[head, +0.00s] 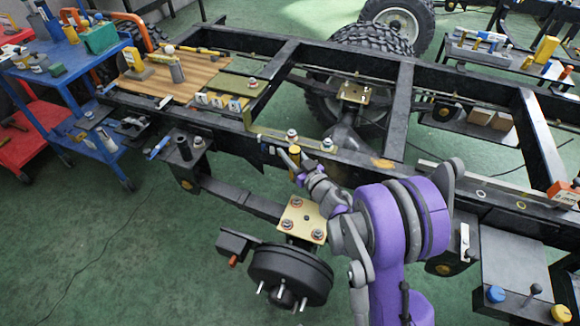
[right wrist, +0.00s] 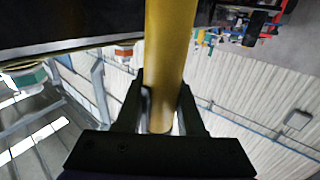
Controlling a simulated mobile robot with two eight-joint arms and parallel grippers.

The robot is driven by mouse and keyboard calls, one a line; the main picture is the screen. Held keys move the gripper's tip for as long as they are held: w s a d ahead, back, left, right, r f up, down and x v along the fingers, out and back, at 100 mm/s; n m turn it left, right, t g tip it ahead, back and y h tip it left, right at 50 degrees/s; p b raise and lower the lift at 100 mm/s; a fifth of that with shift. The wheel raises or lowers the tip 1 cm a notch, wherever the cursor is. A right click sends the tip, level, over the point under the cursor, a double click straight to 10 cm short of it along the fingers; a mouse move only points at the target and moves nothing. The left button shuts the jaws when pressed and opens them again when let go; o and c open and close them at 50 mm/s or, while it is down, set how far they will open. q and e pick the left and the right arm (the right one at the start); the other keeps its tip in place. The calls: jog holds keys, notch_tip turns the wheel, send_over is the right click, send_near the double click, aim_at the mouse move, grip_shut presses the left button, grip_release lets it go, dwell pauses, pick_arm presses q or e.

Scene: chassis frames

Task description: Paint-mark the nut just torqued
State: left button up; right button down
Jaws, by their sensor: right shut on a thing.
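My right gripper (head: 299,168) is shut on a yellow paint marker (head: 295,153), beside the near chassis rail. In the right wrist view the marker (right wrist: 165,50) stands as a yellow cylinder between the two dark fingers (right wrist: 160,112). Two nuts, one (head: 291,134) just behind the marker and one (head: 327,144) to its right, sit on the rail's brass-coloured strip. Another nut (head: 252,83) is on a plate farther back. Several nuts with reddish rings (head: 297,202) sit on the lower plate (head: 299,215). I cannot tell which nut was torqued, or whether the marker's tip touches anything. My left gripper is out of view.
The black chassis rail (head: 225,140) runs across the view. A wooden board (head: 190,75) with tools lies on the frame at left. A blue cart (head: 60,70) stands at far left. A black hub (head: 290,273) hangs below the lower plate. Green floor (head: 130,250) is open at lower left.

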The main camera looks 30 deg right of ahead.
pick_arm(q)
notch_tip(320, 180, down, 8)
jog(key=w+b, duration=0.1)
jog(key=b, duration=0.5)
jog(key=shift+b, duration=0.4)
pick_arm(e)
notch_tip(320, 180, down, 10)
jog(key=d, duration=0.1)
jog(key=shift+w+d, duration=0.25)
jog(key=shift+d, duration=0.05)
jog(key=shift+s+f, duration=0.1)
jog(key=shift+f, duration=0.5)
dwell(0.9)
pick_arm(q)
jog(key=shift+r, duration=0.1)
pick_arm(e)
jog(key=shift+r, duration=0.1)
dwell(1.2)
pick_arm(q)
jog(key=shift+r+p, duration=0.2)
jog(key=shift+p, duration=0.25)
pick_arm(e)
jog(key=shift+r, duration=0.1)
pick_arm(q)
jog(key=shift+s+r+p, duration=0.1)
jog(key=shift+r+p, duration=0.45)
jog(key=shift+p, duration=0.1)
pick_arm(e)
jog(key=shift+r, duration=0.8)
